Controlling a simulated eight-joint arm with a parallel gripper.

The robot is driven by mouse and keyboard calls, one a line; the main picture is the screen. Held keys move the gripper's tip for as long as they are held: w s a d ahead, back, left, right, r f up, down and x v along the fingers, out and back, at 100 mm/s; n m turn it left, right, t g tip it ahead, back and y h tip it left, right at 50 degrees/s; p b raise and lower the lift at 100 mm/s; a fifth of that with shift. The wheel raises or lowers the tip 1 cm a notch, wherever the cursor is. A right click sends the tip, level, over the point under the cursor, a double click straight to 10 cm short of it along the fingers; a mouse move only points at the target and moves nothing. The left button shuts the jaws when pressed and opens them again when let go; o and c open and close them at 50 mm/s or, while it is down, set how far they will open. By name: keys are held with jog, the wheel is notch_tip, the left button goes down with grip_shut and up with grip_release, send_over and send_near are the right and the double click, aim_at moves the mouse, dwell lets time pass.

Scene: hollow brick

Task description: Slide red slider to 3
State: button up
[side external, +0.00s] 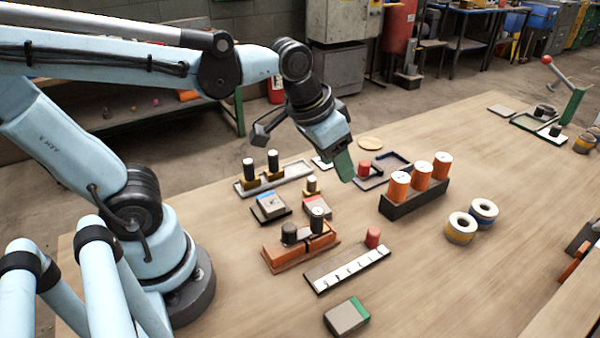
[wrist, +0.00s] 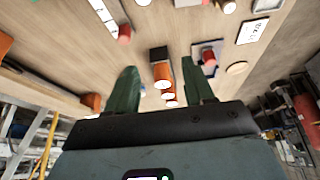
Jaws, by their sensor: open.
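The red slider (side external: 373,237) is a red knob at the far right end of a grey track board with a white numbered strip (side external: 350,265). The numerals are too small to read. In the wrist view the red slider (wrist: 124,33) shows at the top, left of centre, beside its white strip (wrist: 103,14). My gripper (side external: 344,165) hangs above the back part of the table, well behind and apart from the red slider. Its green fingers (wrist: 160,72) are spread in the wrist view, with nothing held between them.
Another red knob (side external: 364,168) stands close by my gripper. Orange cylinders (side external: 421,176) stand in a dark rack to the right. An orange block fixture (side external: 300,248) sits just left of the slider board. Two ring rolls (side external: 461,228) lie right.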

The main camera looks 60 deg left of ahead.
aim_at(374, 230)
jog(key=w+d+f+m+g, duration=0.1)
jog(key=w+d+g, duration=0.4)
jog(key=d, duration=0.3)
jog(key=f, duration=1.2)
jog(key=shift+s+a, duration=0.1)
jog(key=shift+a, duration=0.1)
grip_shut()
